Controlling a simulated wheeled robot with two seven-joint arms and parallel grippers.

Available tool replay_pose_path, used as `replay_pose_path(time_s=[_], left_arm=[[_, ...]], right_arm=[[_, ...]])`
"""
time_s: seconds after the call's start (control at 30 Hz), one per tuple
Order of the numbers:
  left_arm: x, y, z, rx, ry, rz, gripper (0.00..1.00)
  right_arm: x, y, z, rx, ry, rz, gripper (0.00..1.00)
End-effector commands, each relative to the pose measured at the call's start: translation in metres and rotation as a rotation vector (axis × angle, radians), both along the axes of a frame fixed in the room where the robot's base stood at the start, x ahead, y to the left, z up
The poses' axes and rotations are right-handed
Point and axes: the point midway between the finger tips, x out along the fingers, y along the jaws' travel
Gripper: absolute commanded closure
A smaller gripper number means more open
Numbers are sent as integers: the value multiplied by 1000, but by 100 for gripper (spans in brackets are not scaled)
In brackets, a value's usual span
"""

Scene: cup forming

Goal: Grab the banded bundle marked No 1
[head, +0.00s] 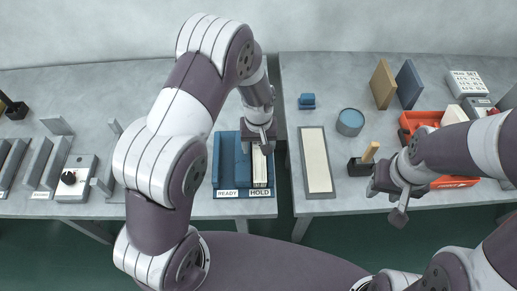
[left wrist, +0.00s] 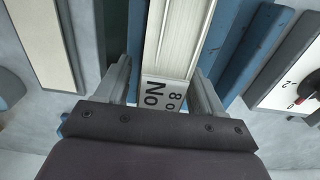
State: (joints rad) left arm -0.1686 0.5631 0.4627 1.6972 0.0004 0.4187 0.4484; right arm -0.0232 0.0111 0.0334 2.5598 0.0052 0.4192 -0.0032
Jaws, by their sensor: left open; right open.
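A pale banded bundle (head: 260,172) lies in the lane marked HOLD of a blue tray (head: 217,160). In the left wrist view the bundle (left wrist: 182,38) runs lengthwise between my fingers. Its end label (left wrist: 160,95) reads "No" with a figure that looks like an 8; no clear 1 shows. My left gripper (head: 261,143) is open over the far part of the bundle; in the left wrist view its fingers (left wrist: 162,88) stand on either side of it. Whether they touch it is unclear. My right gripper (head: 389,204) is open and empty near the right table's front edge.
The tray's READY lane (head: 229,165) looks empty. A long cream-topped tray (head: 316,160) lies just right of the blue tray, across the gap between tables. A blue cup (head: 350,122), a block with a wooden handle (head: 362,164) and an orange bin (head: 455,182) stand further right.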

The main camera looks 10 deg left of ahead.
Motion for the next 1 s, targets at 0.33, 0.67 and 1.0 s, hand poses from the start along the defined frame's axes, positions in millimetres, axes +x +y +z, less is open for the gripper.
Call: replay_pose_path(time_s=[0.33,0.67,1.0], left_arm=[[1,0,1,0,-2,0,100],[2,0,12,-1,-5,0,100],[32,-19,60,-1,-7,-2,100]], right_arm=[[0,0,0,0,0,0,57],[0,0,-3,0,0,0,57],[0,0,-17,0,0,0,57]])
